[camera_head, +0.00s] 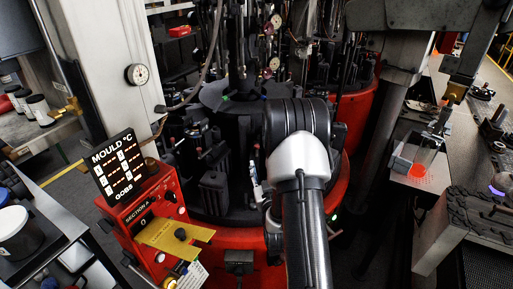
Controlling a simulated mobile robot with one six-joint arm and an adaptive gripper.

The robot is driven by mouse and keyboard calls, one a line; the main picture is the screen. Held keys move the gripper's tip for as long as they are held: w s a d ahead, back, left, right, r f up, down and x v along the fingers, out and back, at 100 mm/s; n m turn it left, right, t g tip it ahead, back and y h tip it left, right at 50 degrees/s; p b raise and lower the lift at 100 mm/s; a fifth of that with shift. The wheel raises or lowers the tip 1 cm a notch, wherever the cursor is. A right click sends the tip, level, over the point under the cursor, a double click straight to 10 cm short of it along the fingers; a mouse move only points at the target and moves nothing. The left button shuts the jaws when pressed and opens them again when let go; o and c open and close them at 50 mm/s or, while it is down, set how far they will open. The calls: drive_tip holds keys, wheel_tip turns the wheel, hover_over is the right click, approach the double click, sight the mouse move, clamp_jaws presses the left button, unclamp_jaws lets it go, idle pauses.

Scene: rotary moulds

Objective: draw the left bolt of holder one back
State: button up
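The rotary mould machine (230,237) stands in the middle, with a round red base and dark mould holders around its centre. A dark block-like holder (214,190) faces me left of my arm. I cannot tell which holder is holder one, and no left bolt can be made out at this size. My arm rises from the bottom edge and bends in front of the machine, covering its right middle. My gripper is not visible; the arm's far end is hidden behind its own links.
A red control box (154,222) with a lit temperature display (118,166) and a yellow plate (174,238) stands at the left. A white column (108,65) with a gauge rises behind it. A bench (485,150) and grey block (470,222) stand at the right.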

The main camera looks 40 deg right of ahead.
sight(257, 148)
drive_tip(key=b+x, duration=0.1)
drive_tip(key=x, duration=1.1)
drive_tip(key=shift+w+d, duration=0.1)
drive_tip(key=shift+w, duration=0.05)
drive_tip(key=shift+c, duration=0.4)
clamp_jaws()
